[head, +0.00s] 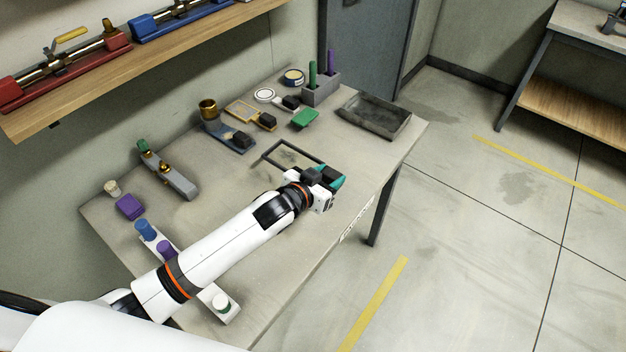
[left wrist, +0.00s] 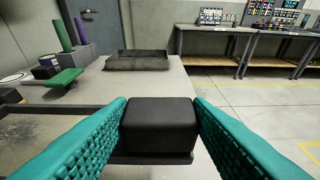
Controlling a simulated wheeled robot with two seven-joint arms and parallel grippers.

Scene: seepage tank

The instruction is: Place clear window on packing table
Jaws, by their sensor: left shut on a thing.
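The clear window (head: 288,157) is a see-through pane in a dark frame with a black block handle (left wrist: 160,124). My left gripper (head: 328,179) has its teal fingers on both sides of this handle and is shut on it, near the table's front edge. The window lies flat over the grey table (head: 235,190); I cannot tell whether it touches the top. In the left wrist view part of the dark frame (left wrist: 55,108) shows at the left, partly hidden by a finger. My right gripper is not in view.
A dark tray (head: 374,117) stands at the table's far right end. A green piece (head: 305,118), an amber-framed window (head: 250,114) and a blue-based piece with a brass cup (head: 228,136) stand behind the window. A grey fixture (head: 168,172) stands left.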

